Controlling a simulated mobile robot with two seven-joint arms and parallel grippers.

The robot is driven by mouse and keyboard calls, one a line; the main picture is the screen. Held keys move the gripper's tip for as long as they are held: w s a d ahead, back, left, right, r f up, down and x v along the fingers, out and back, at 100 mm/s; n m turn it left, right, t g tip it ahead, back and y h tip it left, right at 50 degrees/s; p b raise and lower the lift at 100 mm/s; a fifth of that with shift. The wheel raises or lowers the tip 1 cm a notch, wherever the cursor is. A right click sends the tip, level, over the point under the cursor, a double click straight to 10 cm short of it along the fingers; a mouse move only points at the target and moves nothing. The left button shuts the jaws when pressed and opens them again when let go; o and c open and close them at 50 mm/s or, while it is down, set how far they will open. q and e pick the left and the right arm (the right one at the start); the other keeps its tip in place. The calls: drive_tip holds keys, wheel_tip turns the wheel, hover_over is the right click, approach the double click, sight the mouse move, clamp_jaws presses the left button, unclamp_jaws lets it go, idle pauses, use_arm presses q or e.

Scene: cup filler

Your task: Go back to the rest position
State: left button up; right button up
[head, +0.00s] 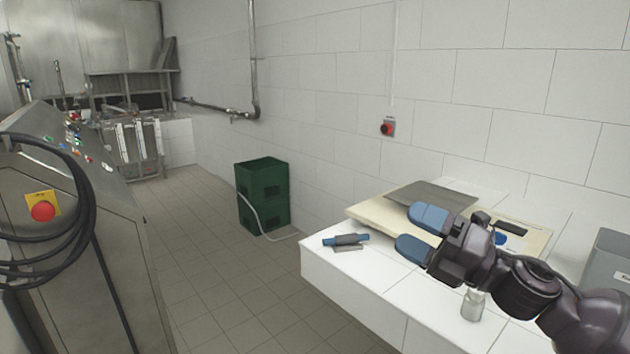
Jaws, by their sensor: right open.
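My right gripper (420,233) comes in from the lower right over the white tiled counter (350,290). Its two blue fingertips are apart with nothing between them. It is in front of a pale board (375,212) on the counter and hides part of it. A small clear glass container (473,305) stands on the counter below my right arm. My left gripper is not in view.
A blue-handled tool (346,240) lies near the counter's left edge. A dark flat plate (433,196) lies on the board. A grey bin (606,262) is at the right. A green crate (263,196) stands on the floor. A steel control cabinet (120,215) is at the left, with free floor between.

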drive_tip(key=s+d+f+m+t+h, duration=0.25)
drive_tip(key=f+m+h, duration=0.25)
drive_tip(key=f+m, duration=0.3)
drive_tip(key=s+d+f+m+t+h+p, duration=0.1)
drive_tip(key=d+f+m+h, duration=0.3)
drive_tip(key=f+m, duration=0.45)
drive_tip(key=s+d+f+m+t+h, duration=0.1)
drive_tip(key=d+f+m+t+h, duration=0.15)
drive_tip(key=f+m+h, duration=0.45)
drive_tip(key=s+d+f+m+g+h, duration=0.1)
drive_tip(key=s+f+m+g, duration=0.2)
drive_tip(key=s+f, duration=0.6)
drive_tip(key=s+d+f+m+g+h+p, duration=0.1)
drive_tip(key=s+f+m, duration=0.5)
drive_tip(key=s, duration=0.8)
wheel_tip(320, 180, down, 3)
drive_tip(key=shift+d+r+g, duration=0.1)
drive_tip(key=shift+d+g, duration=0.4)
drive_tip(key=shift+g, duration=0.4)
drive_tip(key=shift+m, duration=0.25)
